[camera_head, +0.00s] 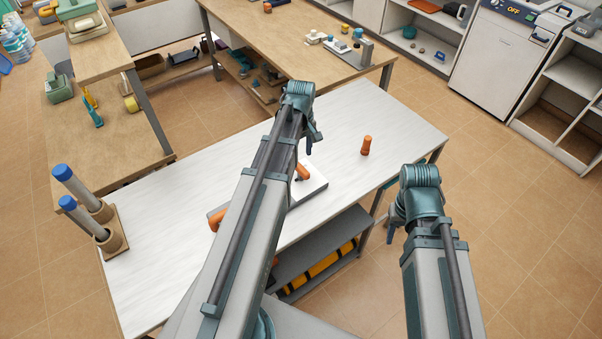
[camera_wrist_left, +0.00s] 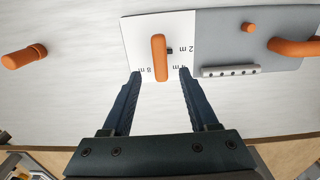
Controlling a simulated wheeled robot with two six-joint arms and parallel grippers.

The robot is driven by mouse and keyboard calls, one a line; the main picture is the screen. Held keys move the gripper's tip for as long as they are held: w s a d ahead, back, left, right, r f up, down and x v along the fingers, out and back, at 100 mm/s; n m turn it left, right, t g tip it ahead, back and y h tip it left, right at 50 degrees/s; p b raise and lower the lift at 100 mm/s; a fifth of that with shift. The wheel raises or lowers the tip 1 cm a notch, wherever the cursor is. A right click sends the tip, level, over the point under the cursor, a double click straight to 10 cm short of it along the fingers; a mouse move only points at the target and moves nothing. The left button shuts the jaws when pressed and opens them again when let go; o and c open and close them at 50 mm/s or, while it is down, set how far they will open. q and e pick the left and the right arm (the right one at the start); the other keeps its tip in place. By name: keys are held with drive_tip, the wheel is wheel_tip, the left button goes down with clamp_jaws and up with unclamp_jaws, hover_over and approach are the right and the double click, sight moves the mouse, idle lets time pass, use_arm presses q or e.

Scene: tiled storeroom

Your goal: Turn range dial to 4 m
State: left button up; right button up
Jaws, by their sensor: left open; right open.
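The range dial is an orange bar knob (camera_wrist_left: 159,55) on a white panel (camera_wrist_left: 133,35) of a grey device (camera_wrist_left: 225,40). Upside-down labels 2 m, 4 m and 8 m surround it; a fingertip partly covers 4 m. A small dark mark lies between the knob and 2 m. In the head view the knob (camera_head: 302,172) is partly behind my left arm. My left gripper (camera_wrist_left: 160,74) is open, its fingertips on either side of the knob's near end in the picture; contact cannot be told. My right gripper (camera_head: 396,218) is open and empty, right of the table.
The device has an orange handle (camera_wrist_left: 292,47) and a small orange button (camera_wrist_left: 249,28). Two blue-capped tubes (camera_head: 75,186) stand in a wooden holder at the table's left end.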

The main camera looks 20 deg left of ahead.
sight(301, 167)
use_arm(q)
wheel_tip(301, 167, down, 7)
drive_tip(key=b, duration=0.5)
drive_tip(key=shift+b, duration=0.35)
drive_tip(key=shift+r, duration=0.1)
clamp_jaws()
